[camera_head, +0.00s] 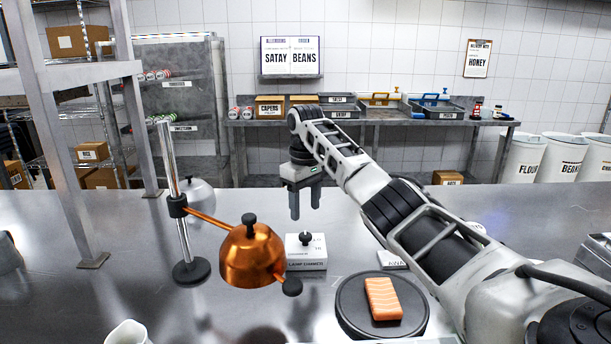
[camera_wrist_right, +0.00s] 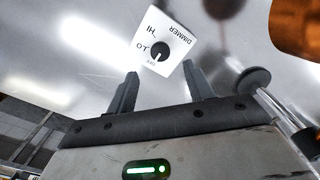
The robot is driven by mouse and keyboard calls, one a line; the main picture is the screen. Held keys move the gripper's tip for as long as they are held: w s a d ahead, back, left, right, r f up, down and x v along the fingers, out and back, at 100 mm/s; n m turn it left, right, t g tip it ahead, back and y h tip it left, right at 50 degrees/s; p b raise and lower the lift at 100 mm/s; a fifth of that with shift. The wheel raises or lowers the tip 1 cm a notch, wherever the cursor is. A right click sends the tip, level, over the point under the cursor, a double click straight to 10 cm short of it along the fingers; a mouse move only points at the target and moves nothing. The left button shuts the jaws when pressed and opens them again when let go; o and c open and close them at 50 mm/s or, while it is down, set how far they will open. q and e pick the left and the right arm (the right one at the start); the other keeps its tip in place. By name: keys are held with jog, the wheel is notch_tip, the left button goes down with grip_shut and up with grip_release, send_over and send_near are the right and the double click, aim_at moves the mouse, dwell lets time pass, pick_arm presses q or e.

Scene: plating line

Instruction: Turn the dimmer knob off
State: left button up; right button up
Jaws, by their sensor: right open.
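The white lamp dimmer box (camera_head: 306,262) stands on the steel counter, just right of the copper lamp. Its dark round dimmer knob (camera_head: 305,238) is on top. In the right wrist view the dimmer face (camera_wrist_right: 174,47) shows HI, LO and a small OFF label, and the knob (camera_wrist_right: 157,48) has a pale mark toward the OFF/LO side; its exact setting is hard to read. My right gripper (camera_head: 305,207) is open and empty, pointing down above the box. In the right wrist view its fingers (camera_wrist_right: 159,78) stand apart, short of the knob. My left gripper is not in view.
The copper heat lamp (camera_head: 247,263) hangs from a chrome stand (camera_head: 176,205) close left of the box. A salmon fillet (camera_head: 383,298) lies on a dark round plate (camera_head: 351,309) to the right. A shelf post (camera_head: 72,165) rises at left. Counter behind the box is clear.

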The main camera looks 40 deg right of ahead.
notch_tip(320, 180, up, 9)
jog(key=shift+f, duration=0.1)
dwell(0.7)
